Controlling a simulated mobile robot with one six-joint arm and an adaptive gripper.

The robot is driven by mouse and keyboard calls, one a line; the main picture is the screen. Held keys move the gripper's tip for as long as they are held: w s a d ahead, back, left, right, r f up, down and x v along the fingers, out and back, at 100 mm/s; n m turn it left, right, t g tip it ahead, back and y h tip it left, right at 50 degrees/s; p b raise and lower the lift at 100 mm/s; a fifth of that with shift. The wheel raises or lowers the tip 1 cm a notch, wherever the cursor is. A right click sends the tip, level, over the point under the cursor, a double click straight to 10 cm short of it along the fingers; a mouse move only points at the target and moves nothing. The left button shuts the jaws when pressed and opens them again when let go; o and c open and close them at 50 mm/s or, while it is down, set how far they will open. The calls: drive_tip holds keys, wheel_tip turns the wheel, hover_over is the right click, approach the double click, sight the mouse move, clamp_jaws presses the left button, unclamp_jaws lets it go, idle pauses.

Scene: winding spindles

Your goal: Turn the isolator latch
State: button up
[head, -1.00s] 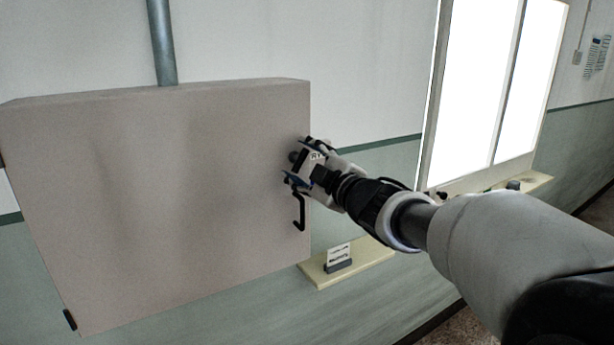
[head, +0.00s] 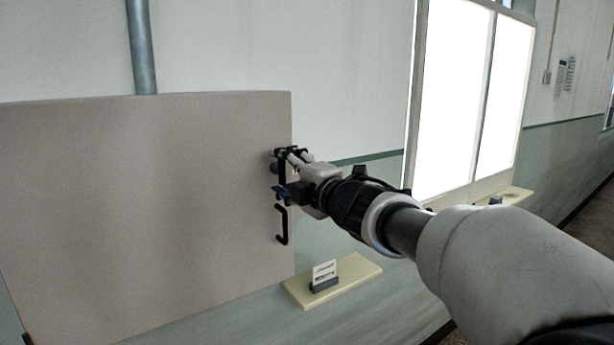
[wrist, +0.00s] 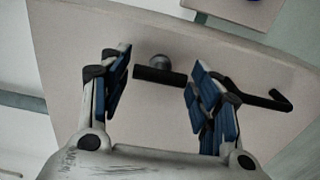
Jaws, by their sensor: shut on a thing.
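The isolator latch (wrist: 160,75), a short black bar on a round metal boss, sits on the face of the large beige cabinet (head: 140,210). In the wrist view it lies between the two blue-padded fingers of my gripper (wrist: 160,68), which is shut on it. In the head view my gripper (head: 279,173) is at the cabinet's right edge, one finger above the other, and largely hides the latch. A black hooked handle (head: 283,225) is on the cabinet below the gripper. In the wrist view this handle (wrist: 262,95) passes behind the right finger.
A vertical pipe (head: 141,45) rises above the cabinet. A bright window (head: 455,100) is to the right.

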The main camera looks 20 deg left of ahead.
idle(0.3)
drive_tip(key=o, duration=1.1)
drive_tip(key=v, duration=1.2)
